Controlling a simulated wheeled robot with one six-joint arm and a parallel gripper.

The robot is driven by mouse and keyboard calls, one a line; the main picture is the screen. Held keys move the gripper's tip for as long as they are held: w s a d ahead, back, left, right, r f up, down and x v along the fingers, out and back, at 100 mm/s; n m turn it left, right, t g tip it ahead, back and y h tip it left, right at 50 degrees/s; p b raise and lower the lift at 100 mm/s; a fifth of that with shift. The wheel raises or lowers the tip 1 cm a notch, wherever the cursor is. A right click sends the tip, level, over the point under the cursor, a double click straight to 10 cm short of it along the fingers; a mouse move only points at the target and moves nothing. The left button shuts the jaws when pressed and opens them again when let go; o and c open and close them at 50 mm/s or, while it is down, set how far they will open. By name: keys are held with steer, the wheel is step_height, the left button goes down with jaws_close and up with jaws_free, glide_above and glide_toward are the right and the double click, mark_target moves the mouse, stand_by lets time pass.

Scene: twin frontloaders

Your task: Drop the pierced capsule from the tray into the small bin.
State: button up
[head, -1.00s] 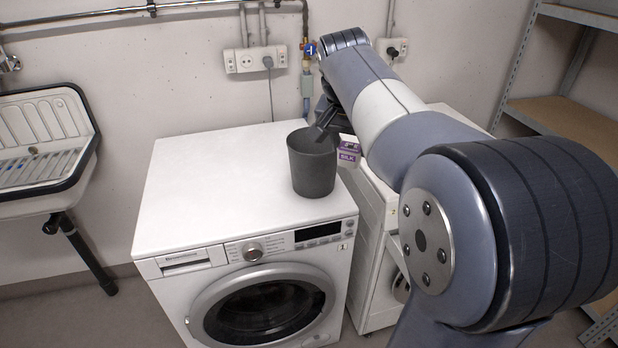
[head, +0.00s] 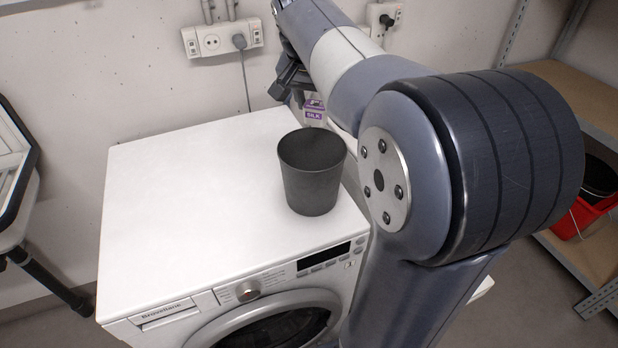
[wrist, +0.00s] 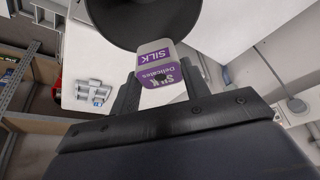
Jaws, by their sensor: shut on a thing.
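My gripper (head: 291,84) is behind the grey bin in the head view. It is shut on a white and purple carton (wrist: 160,70) marked Silk Delicates, between the fingers in the wrist view; the carton also shows in the head view (head: 314,112). The small dark grey bin (head: 313,180) stands upright, near the right edge of the washer top. In the wrist view the bin (wrist: 140,18) is at the top edge, beyond the carton. A small group of pale pieces (wrist: 94,92) lies on a white surface at left, perhaps the tray; I cannot make out a pierced capsule.
The washer top (head: 190,180) is clear left of the bin. A second white machine stands to its right, mostly hidden by my arm. Wall sockets (head: 222,40) are behind. A shelf (head: 575,95) with a red bucket (head: 585,215) stands at right.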

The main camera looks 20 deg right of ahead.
step_height(320, 180, down, 17)
steer(key=shift+r+b, duration=0.1)
steer(key=shift+b, duration=0.8)
steer(key=shift+f+b, duration=0.55)
steer(key=shift+f, duration=0.1)
steer(key=o, duration=0.7)
steer(key=shift+o, duration=0.2)
steer(key=shift+r, duration=0.1)
steer(key=shift+r+p, duration=0.55)
steer(key=p+v, duration=0.1)
steer(key=v, duration=1.1)
